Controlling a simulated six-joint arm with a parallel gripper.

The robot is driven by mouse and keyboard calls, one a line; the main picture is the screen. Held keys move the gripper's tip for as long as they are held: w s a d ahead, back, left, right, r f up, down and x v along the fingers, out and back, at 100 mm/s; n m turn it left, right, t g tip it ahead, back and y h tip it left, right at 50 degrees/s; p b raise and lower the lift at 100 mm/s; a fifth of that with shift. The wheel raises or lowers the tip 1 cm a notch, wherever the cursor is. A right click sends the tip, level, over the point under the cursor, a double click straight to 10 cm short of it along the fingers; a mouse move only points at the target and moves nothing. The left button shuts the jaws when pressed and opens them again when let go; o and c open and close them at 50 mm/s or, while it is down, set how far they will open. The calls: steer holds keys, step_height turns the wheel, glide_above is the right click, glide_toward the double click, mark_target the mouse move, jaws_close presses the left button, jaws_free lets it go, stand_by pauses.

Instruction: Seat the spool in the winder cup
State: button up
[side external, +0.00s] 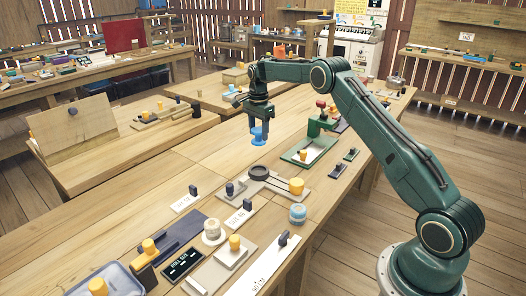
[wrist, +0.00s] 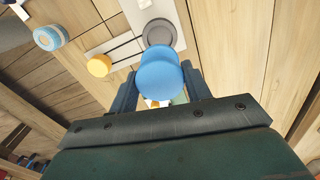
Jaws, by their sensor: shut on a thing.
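The blue spool (side external: 259,135) hangs upright under my gripper (side external: 258,121) in the side view, above the table. In the wrist view the spool's round blue face (wrist: 161,77) fills the space between the two fingers, and my gripper (wrist: 160,88) is shut on it. The winder cup, a dark round ring (side external: 259,171), sits on a pale base plate (side external: 277,183) below the spool. The cup (wrist: 160,34) also shows in the wrist view, just beyond the spool, which hides its near edge. The spool is clear of the cup.
A yellow knob (side external: 296,186) stands on the same plate, and dark lines join it to the cup in the wrist view. A blue-and-white round container (side external: 297,214) stands nearby. A green stand with a red knob (side external: 320,104) is behind to the right.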

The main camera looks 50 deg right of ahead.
step_height(320, 180, down, 8)
steer(key=shift+f, duration=0.15)
steer(key=shift+f, duration=2.15)
steer(key=shift+f, duration=0.1)
steer(key=o, duration=1)
step_height(320, 180, up, 12)
steer(key=shift+r, duration=0.1)
